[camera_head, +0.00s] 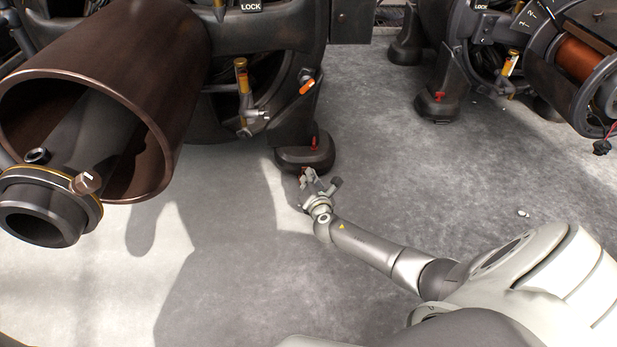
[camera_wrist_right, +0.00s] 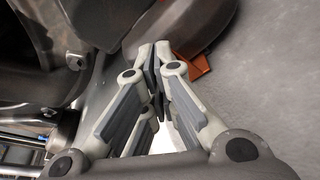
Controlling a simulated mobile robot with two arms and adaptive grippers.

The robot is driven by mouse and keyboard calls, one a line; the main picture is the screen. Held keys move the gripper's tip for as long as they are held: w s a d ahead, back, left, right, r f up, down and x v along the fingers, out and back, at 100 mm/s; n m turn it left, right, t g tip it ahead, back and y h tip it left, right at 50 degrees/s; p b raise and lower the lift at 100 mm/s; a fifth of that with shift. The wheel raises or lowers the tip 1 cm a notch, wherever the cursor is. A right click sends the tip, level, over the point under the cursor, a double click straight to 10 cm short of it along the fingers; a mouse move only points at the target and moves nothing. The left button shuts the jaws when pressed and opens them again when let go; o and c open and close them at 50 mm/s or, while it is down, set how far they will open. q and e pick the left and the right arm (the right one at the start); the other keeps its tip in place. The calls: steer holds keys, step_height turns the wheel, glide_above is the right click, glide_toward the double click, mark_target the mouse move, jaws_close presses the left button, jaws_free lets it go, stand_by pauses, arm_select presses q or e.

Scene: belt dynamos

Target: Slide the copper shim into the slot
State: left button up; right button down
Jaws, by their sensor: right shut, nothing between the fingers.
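The copper shim (camera_wrist_right: 199,66) shows in the right wrist view as a flat orange-copper piece at the lower edge of the dark machine foot, just right of my fingertips. Part of it is hidden behind a finger, and I cannot tell how far it sits under the foot. In the head view the dark foot (camera_head: 305,156) stands on the floor. My right gripper (camera_head: 312,180) is at its near side. In the wrist view the right gripper (camera_wrist_right: 157,60) is shut with nothing between its fingers, close beside the shim. The slot itself cannot be made out. My left gripper is not in view.
A large brown cylinder (camera_head: 150,70) hangs at the left. A second machine foot (camera_head: 440,104) stands at the upper right, near a copper-wound coil (camera_head: 583,60). A small pale piece (camera_head: 523,213) lies on the floor. The grey floor around my right arm is mostly clear.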

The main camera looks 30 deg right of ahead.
steer(key=shift+s+a+p, duration=0.3)
steer(key=shift+s+a, duration=0.15)
steer(key=shift+s, duration=0.3)
steer(key=shift+s+a, duration=0.2)
steer(key=shift+s, duration=0.15)
steer(key=v, duration=1.1)
steer(key=shift+s+r, duration=0.15)
steer(key=shift+s, duration=0.1)
steer(key=shift+a, duration=0.15)
